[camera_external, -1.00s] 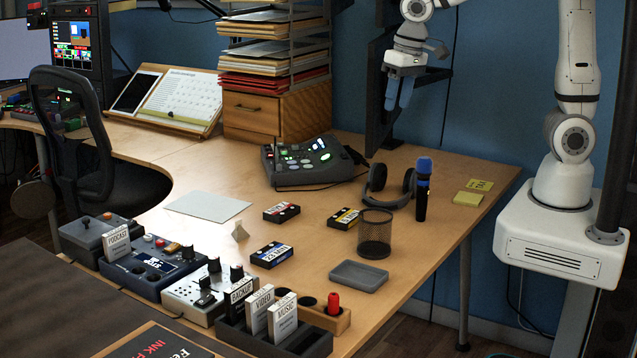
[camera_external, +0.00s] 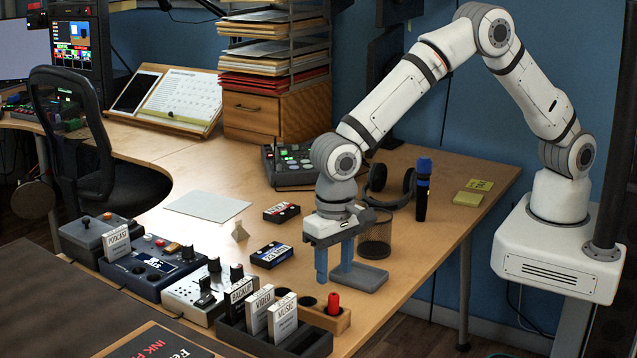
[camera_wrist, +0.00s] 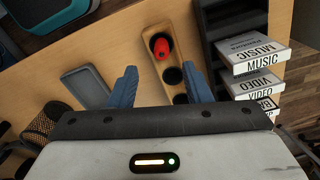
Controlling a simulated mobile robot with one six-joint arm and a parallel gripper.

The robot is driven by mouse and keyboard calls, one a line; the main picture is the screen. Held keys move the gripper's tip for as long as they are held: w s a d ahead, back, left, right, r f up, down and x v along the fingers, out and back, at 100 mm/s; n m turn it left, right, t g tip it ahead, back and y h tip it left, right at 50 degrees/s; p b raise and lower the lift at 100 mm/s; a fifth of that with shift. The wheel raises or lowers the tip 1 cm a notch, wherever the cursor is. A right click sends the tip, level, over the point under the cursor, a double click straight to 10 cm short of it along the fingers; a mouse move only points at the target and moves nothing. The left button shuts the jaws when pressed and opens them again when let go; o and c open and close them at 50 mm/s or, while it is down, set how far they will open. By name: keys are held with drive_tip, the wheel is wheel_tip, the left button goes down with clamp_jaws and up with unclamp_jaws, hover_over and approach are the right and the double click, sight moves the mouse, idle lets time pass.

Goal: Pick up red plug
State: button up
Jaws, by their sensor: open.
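The red plug (camera_external: 333,304) stands upright at the near right end of a wooden block with round dark holes (camera_external: 343,322). In the wrist view the red plug (camera_wrist: 162,48) sits in the block's far hole, with dark empty holes nearer. My gripper (camera_external: 334,270) is open and empty above the desk, pointing down, with its blue fingers behind and above the plug in the outside view. In the wrist view my gripper (camera_wrist: 161,86) has its fingers spread on either side of the wooden block (camera_wrist: 150,37), short of the plug.
A dark rack (camera_external: 280,343) with labelled boxes stands close to the left of the block. A grey tray (camera_external: 368,277) lies just right of my fingers, with a mesh cup (camera_external: 376,246) behind it. A black cassette (camera_external: 271,255) lies to the left.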

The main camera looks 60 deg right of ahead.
sight(334, 295)
wheel_tip(334, 295, down, 6)
drive_tip(key=shift+s+a+r+p, duration=0.1)
drive_tip(key=shift+s+a+p, duration=0.05)
drive_tip(key=shift+p, duration=0.4)
drive_tip(key=shift+c, duration=0.5)
clamp_jaws()
